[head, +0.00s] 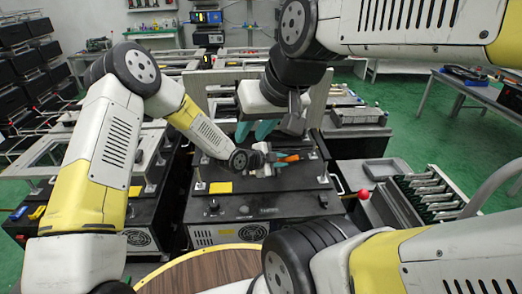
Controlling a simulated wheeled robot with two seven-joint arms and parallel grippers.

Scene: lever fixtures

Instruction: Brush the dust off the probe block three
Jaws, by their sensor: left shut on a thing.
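My left gripper (279,157) reaches in from the left over the black fixture box in the middle. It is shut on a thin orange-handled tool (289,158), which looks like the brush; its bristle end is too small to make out. A small pale metal piece (263,171) shows just below the left gripper on the box top. I cannot tell whether it is the probe block, and dust cannot be made out.
The black fixture box (240,208) has a yellow label and a small knob on its top. A round wooden top (205,272) is in front.

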